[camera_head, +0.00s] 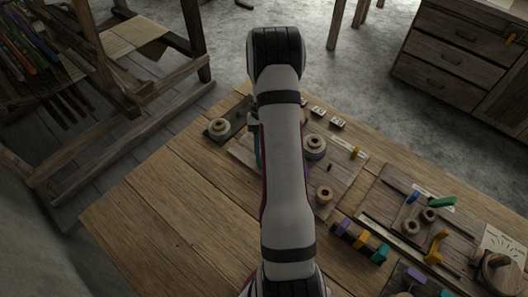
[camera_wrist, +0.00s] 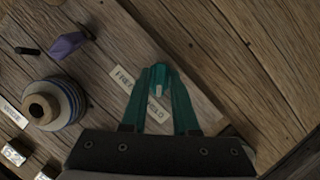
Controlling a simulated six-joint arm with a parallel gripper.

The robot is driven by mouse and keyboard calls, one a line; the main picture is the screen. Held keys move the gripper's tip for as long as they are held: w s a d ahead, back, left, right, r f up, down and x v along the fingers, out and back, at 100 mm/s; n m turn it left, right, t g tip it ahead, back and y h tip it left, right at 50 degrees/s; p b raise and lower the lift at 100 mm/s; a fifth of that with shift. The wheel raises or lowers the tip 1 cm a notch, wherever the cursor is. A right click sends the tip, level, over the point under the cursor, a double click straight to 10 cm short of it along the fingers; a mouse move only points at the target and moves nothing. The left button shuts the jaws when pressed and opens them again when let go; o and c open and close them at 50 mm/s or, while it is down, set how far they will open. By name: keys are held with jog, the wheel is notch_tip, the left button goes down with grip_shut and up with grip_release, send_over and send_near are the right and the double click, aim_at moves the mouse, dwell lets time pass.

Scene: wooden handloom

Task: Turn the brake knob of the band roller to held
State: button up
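The brake knob (camera_wrist: 158,89) shows in the wrist view as a small pale-marked piece between my fingertips, mostly covered by them. It sits by a paper label (camera_wrist: 125,78) whose left part reads FREE; the fingers cover its middle, and letters of the other word show at its lower right. My gripper (camera_wrist: 161,78) has teal fingers that come together at the tips around the knob and look closed on it. Which way the knob points is hard to tell. In the head view my own arm hides the knob and most of the gripper.
A wound spool (camera_wrist: 65,100) and a purple piece (camera_wrist: 68,43) stand left of my gripper in the wrist view. Small metal blocks (camera_wrist: 16,152) lie at lower left. In the head view, colored pieces and a second board (camera_head: 385,195) occupy the right; the table's left front is bare.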

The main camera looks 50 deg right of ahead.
jog(key=shift+o, duration=1.1)
jog(key=v, duration=1.6)
jog(key=shift+f, duration=0.1)
